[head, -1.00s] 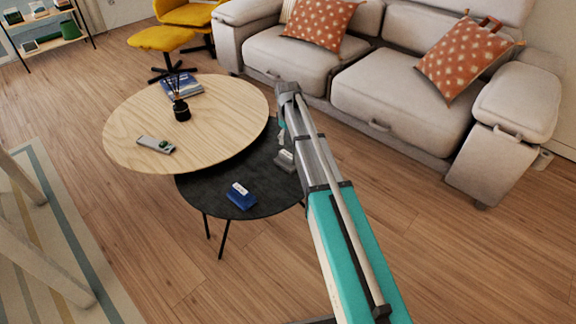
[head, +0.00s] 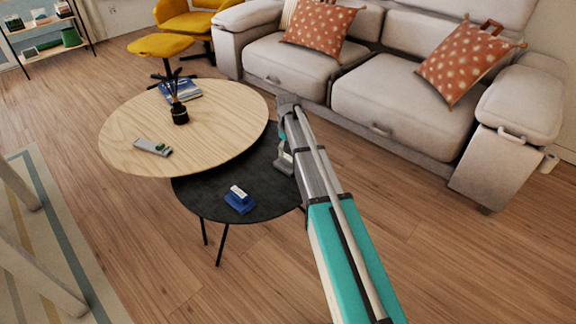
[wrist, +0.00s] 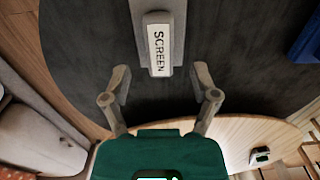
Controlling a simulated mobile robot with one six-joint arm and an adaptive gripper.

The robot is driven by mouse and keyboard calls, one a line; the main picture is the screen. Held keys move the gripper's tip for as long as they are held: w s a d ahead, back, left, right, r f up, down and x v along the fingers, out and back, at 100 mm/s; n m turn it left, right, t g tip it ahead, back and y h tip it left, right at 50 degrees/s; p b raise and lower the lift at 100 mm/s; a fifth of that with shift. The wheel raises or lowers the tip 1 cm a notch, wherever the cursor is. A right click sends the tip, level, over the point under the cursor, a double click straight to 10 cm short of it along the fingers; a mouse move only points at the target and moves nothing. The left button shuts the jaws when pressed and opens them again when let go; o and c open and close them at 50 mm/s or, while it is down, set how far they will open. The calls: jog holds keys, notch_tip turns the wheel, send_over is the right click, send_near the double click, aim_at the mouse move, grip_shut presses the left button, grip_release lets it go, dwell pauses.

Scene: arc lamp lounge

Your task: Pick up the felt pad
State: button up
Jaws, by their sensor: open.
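A grey pad-like block (wrist: 178,25) with a white label reading "SCREEN" lies on the dark round table (head: 205,197), and it shows partly in the head view (head: 283,166). A blue block (head: 240,206) with a white label lies on the same table, and its edge shows in the wrist view (wrist: 306,42). I cannot tell for certain which is the felt pad. My gripper (wrist: 162,76) is open and empty, with its fingertips on either side of the near end of the grey block's label in the wrist view. In the head view my arm partly hides the gripper.
The higher wooden table (head: 215,110) overlaps the dark table and bears a remote (head: 152,147), a dark reed diffuser (head: 180,112) and a book (head: 186,90). A light sofa (head: 375,104) stands behind. Open floor lies to the front and right.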

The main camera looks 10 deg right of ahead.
aim_at(287, 157)
jog(key=shift+f, duration=0.15)
jog(key=shift+w+f+b, duration=0.15)
jog(key=shift+f+b, duration=2.35)
jog(key=shift+b, duration=0.15)
grip_shut()
